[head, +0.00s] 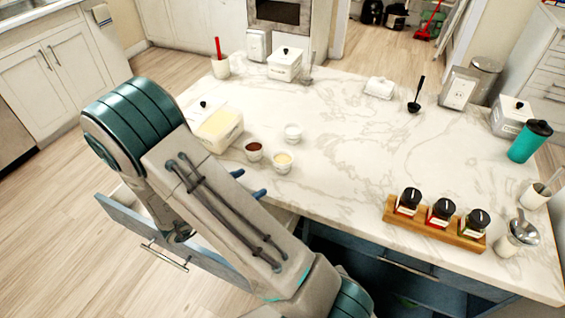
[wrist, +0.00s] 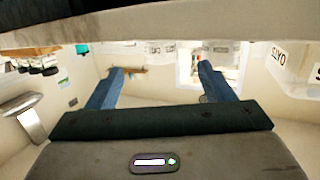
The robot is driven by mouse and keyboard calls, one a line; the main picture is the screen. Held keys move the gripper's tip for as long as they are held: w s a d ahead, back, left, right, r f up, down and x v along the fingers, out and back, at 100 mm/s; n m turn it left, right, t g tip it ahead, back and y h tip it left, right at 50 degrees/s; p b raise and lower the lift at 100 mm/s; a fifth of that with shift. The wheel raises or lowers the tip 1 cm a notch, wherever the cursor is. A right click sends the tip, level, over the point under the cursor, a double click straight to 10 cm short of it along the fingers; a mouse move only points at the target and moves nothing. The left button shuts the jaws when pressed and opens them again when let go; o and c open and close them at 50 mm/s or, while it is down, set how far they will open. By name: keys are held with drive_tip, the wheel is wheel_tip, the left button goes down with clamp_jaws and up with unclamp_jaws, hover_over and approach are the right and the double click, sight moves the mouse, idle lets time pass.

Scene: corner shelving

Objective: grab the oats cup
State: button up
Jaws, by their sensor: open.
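A small white cup with pale, cream-coloured contents (head: 283,162) stands upright on the marble island near its left edge. It looks like the oats cup, but I cannot read a label on it. A similar cup with dark brown contents (head: 254,151) stands just left of it, and a white cup (head: 293,132) stands behind. My gripper (head: 249,183) is open and empty, its blue fingertips showing at the island's left edge, in front of and left of the pale cup. In the wrist view the two fingers (wrist: 160,76) are spread apart with nothing between them.
An open drawer (head: 165,236) juts out below the island. A wooden rack with jars (head: 436,226) is at the right. The island's middle is clear. A pale band (wrist: 160,28) crosses the top of the wrist view.

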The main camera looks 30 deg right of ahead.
sight(276, 168)
drive_tip(key=x, duration=0.6)
drive_tip(key=p+x, duration=0.1)
drive_tip(key=x, duration=0.6)
drive_tip(key=shift+d+r, duration=0.2)
drive_tip(key=c, duration=1.1)
